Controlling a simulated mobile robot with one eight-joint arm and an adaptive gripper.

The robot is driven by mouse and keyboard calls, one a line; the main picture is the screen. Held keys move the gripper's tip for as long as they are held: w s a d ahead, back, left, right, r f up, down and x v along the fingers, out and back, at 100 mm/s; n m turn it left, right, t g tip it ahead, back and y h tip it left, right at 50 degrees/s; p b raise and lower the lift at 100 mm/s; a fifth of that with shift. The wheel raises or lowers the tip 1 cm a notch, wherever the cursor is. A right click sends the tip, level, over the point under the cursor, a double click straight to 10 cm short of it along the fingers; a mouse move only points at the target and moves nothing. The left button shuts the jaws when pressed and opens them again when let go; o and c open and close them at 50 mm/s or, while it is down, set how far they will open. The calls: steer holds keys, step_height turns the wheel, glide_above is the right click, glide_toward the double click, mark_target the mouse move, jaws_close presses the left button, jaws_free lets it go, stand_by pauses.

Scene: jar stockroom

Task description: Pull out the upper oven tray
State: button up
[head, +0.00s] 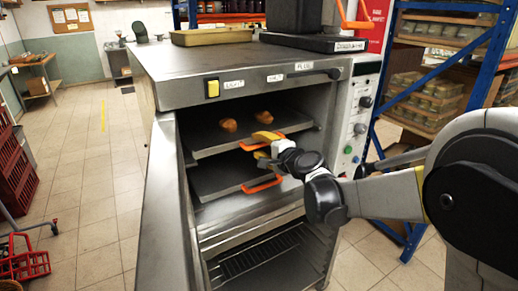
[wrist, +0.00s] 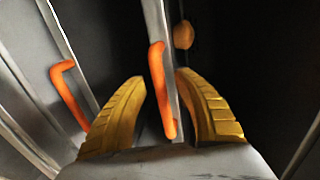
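The upper oven tray (head: 205,145) is a dark metal sheet inside the open oven, with two brown buns (head: 228,125) on it. Its orange handle (head: 247,146) is at the front edge. My gripper (head: 258,145) is at this handle, its yellow fingers one above and one below. In the wrist view, my gripper (wrist: 161,77) is open, and the upper handle (wrist: 157,65) runs between the fingers without visible grip. The lower tray (head: 220,177) has its own orange handle (head: 262,184), also seen left of the fingers in the wrist view (wrist: 66,90).
The oven door (head: 165,215) stands open at the left. A wire rack (head: 260,250) sits in the compartment below. A control panel (head: 356,130) is right of the opening, beside a blue shelf of jars (head: 425,95). Tiled floor (head: 100,170) is open at the left.

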jaws_close()
steer(key=f+p+v, duration=0.1)
steer(key=f+v, duration=0.1)
steer(key=v, duration=0.9)
steer(key=f+p+v, duration=0.1)
steer(key=f+v, duration=0.1)
steer(key=v, duration=1)
steer(key=shift+s+d+f, duration=0.3)
steer(key=shift+s+d, duration=0.1)
steer(key=shift+s, duration=0.1)
jaws_free()
steer(key=shift+s, duration=0.1)
